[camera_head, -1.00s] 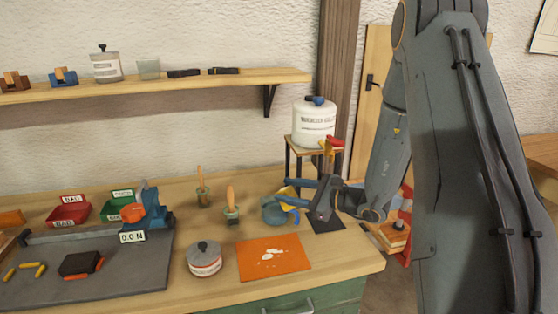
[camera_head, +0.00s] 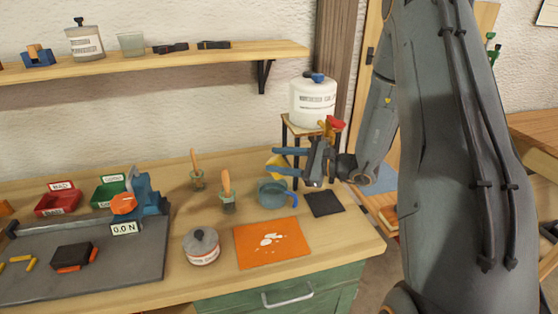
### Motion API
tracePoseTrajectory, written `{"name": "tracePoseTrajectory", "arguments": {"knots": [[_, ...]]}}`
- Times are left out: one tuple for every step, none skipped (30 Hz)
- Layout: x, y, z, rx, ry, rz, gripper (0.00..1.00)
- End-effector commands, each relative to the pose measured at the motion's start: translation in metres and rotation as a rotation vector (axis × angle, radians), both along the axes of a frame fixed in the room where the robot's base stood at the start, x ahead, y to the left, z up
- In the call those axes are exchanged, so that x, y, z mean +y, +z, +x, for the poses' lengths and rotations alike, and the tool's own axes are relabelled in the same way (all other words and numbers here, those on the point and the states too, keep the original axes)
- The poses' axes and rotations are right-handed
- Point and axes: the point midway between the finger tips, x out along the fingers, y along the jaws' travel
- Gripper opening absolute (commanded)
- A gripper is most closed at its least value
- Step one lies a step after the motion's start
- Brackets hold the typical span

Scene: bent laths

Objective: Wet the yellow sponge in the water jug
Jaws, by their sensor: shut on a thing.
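My gripper (camera_head: 278,162) is shut on the yellow sponge (camera_head: 274,166), which shows partly between its two blue fingers. The sponge is above the water jug (camera_head: 270,195), a small blue-grey vessel with a blue handle on its right side. The jug stands upright on the workbench. The fingers hide part of the sponge, and I cannot tell whether it is wet.
A dark square mat (camera_head: 324,204) lies right of the jug. An orange sheet (camera_head: 268,243) with white blotches and a lidded tin (camera_head: 202,247) are in front. Two wooden-handled tools in pots (camera_head: 228,205) stand left. A white tank (camera_head: 312,103) stands behind on a stool.

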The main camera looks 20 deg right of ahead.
Motion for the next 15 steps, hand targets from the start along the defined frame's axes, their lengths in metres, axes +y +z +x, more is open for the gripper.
{"name": "tracePoseTrajectory", "arguments": {"knots": [[-0.002, -0.005, 0.001, 0.0, -0.003, 0.001, 0.21], [-0.002, -0.008, 0.001, 0.001, -0.004, 0.001, 0.21], [-0.001, -0.011, 0.001, 0.002, -0.004, 0.001, 0.21], [-0.001, -0.014, 0.0, 0.002, -0.003, 0.002, 0.21], [-0.001, -0.017, 0.0, 0.003, -0.002, 0.002, 0.21], [0.0, -0.02, 0.0, 0.003, -0.002, 0.002, 0.21], [0.0, -0.023, 0.0, 0.004, -0.001, 0.002, 0.21], [0.0, -0.026, 0.0, 0.004, 0.0, 0.001, 0.21], [0.001, -0.03, 0.0, 0.003, 0.0, 0.002, 0.21], [0.001, -0.033, -0.001, 0.004, 0.001, 0.002, 0.21], [0.001, -0.036, -0.001, 0.004, 0.001, 0.002, 0.21], [0.001, -0.04, -0.001, 0.004, 0.001, 0.002, 0.21], [0.001, -0.043, -0.001, 0.004, 0.001, 0.002, 0.21], [0.001, -0.046, -0.001, 0.005, 0.001, 0.003, 0.21], [0.002, -0.049, -0.001, 0.005, 0.002, 0.002, 0.21]]}}
